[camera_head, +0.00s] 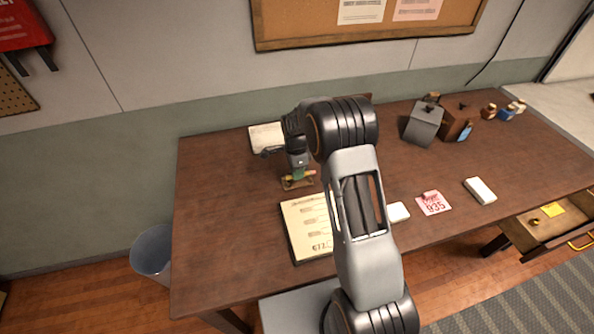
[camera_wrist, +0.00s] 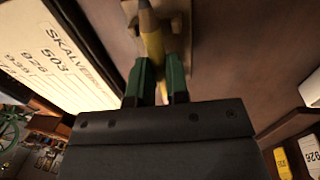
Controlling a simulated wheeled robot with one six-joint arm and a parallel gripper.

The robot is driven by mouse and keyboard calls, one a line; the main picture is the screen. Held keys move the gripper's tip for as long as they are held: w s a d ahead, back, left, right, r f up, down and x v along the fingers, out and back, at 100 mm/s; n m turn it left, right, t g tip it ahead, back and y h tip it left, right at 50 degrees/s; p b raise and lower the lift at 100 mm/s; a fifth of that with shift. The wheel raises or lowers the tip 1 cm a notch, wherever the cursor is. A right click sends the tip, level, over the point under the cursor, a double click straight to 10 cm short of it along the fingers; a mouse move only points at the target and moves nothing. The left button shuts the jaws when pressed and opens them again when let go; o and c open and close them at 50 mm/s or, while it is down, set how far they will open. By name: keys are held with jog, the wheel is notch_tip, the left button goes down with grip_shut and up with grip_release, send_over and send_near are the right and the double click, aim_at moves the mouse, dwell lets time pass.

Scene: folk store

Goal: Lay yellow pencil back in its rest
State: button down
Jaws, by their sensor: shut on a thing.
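The yellow pencil (camera_wrist: 152,42) is between the green fingers of my gripper (camera_wrist: 160,78) in the wrist view, its dark tip pointing away from the gripper. The small wooden rest (camera_wrist: 178,24) lies just beyond the fingers, and the pencil's front part overlaps it in this view. In the head view my gripper (camera_head: 298,172) is low over the table, right above the rest (camera_head: 298,185). A short end of the pencil (camera_head: 312,172) shows to the right of the fingers. I cannot tell whether the pencil touches the rest.
A pink card (camera_head: 433,203), a white block (camera_head: 480,190) and dark boxes (camera_head: 422,125) are to the right. The table's left part (camera_head: 225,210) is clear.

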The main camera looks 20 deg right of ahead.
jog(key=c, duration=1)
grip_release()
jog(key=shift+c, duration=0.2)
notch_tip(320, 180, up, 14)
jog(key=w+b, duration=0.1)
jog(key=w, duration=0.1)
jog(key=shift+f, duration=0.2)
jog(key=shift+w, duration=0.1)
